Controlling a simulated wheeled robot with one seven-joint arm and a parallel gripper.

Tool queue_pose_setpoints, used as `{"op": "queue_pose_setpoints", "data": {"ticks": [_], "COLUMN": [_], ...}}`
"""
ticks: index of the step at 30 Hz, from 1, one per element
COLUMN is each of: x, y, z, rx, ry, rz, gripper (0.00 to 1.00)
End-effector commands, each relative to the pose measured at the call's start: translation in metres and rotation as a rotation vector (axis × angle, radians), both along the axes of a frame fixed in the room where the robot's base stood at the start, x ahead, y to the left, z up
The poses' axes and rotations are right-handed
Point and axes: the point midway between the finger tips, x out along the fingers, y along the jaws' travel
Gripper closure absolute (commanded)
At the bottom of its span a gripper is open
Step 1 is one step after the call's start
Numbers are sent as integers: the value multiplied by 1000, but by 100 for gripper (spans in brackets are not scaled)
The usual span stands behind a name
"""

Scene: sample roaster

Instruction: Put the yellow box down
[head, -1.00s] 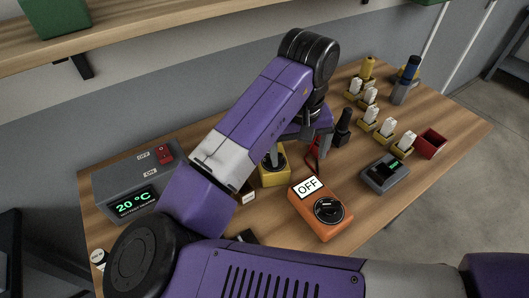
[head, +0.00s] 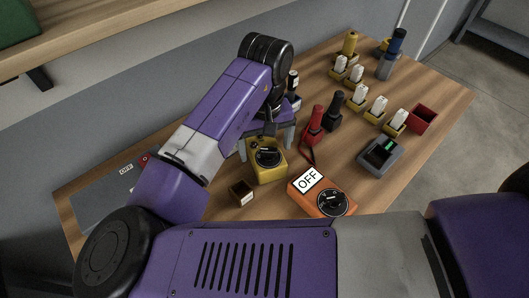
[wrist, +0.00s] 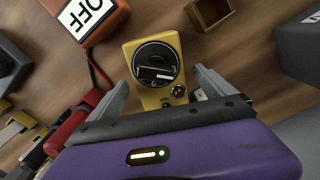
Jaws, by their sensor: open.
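The yellow box (head: 266,172), with a black dial on its face, stands on the wooden table behind and left of the orange OFF meter. It also shows in the wrist view (wrist: 139,52), with a round metal socket beside the dial. My gripper (head: 267,144) is open at the far side of the box. In the wrist view my gripper (wrist: 160,78) has one finger on each side of the box's near end, with visible gaps. Nothing is held between the fingers. The box's underside is hidden.
The orange meter (head: 325,203) and a small open brown box (head: 242,191) stand close to the yellow box. Red (head: 314,128) and black (head: 335,110) handled tools are to the right. A grey device (head: 380,157) and a red bin (head: 424,120) stand farther right.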

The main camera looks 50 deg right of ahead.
Motion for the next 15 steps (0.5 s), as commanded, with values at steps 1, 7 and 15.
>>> {"op": "queue_pose_setpoints", "data": {"ticks": [1, 7, 15], "x": [0, 0, 0], "y": [1, 0, 0], "z": [-7, -22, -23], "rx": [3, 1, 0], "ry": [2, 1, 0], "rz": [2, 0, 0], "gripper": [6, 6, 18]}}
